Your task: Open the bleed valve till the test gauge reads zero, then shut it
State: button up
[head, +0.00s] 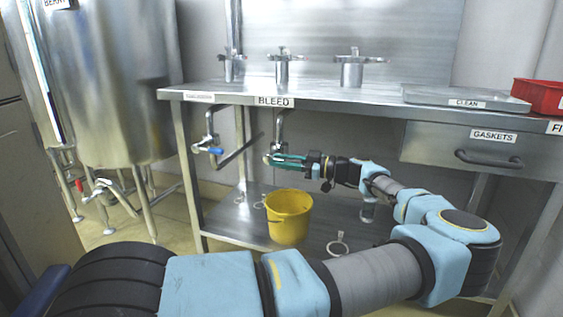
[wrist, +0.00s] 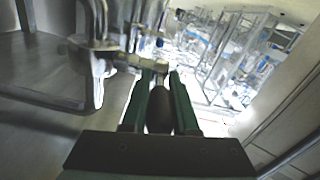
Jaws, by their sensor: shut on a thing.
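The bleed valve (head: 280,130) is a metal tap hanging under the bench edge below the BLEED label (head: 274,101). My gripper (head: 274,159) reaches it from the right, its green fingers level with the valve's lower end. In the wrist view the metal valve body (wrist: 95,35) stands at upper left, and a metal lever (wrist: 150,64) runs from it to my green fingertips (wrist: 160,82). The fingers are shut on this lever, with a dark rounded piece between them. I cannot make out the test gauge or its reading in either view.
A second tap with a blue handle (head: 216,151) hangs to the left. A yellow bucket (head: 289,216) stands on the lower shelf below my gripper. The steel bench (head: 320,94) overhangs it. A gaskets drawer (head: 480,148) is at right, a steel tank (head: 115,80) at left.

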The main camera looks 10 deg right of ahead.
grip_shut()
dwell(0.7)
jog(key=shift+r+h, duration=0.15)
jog(key=shift+h, duration=0.15)
jog(key=shift+r+g+h+p, duration=0.55)
jog(key=shift+g+h, duration=0.25)
jog(key=shift+h, duration=0.2)
jog(key=shift+w+a+r+g+h+p, duration=0.1)
jog(key=shift+r+g+h+p, duration=0.1)
jog(key=shift+g+h+p, duration=0.3)
jog(key=shift+a+r+g+h+p, duration=0.15)
jog(key=shift+h+p, duration=0.3)
jog(key=shift+h, duration=0.45)
jog(key=o, duration=0.7)
grip_release()
